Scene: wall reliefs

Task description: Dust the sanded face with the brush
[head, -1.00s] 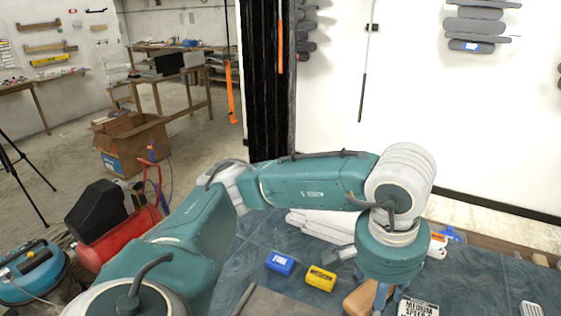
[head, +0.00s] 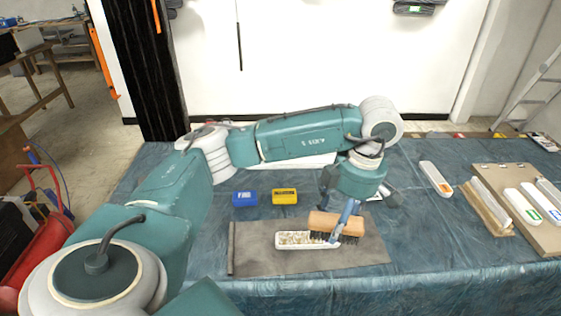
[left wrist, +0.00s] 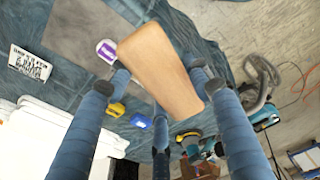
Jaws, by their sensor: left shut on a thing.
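The brush (head: 350,222), a wooden block with dark bristles, is held in my left gripper (head: 345,220). Its wooden back also fills the middle of the left wrist view (left wrist: 160,70), between the fingers. A pale long piece with a rough, crumbly-looking face (head: 292,239) lies on the grey mat (head: 255,262). The brush is over its right end, bristles down; I cannot tell whether they touch it. Which part of the face is sanded cannot be made out. My right gripper is out of view.
A blue block (head: 245,199) and a yellow block (head: 284,196) stand behind the mat. A white piece with an orange label (head: 436,178) and a board (head: 540,236) with several white pieces lie to the right. The blue-covered table is clear in front right.

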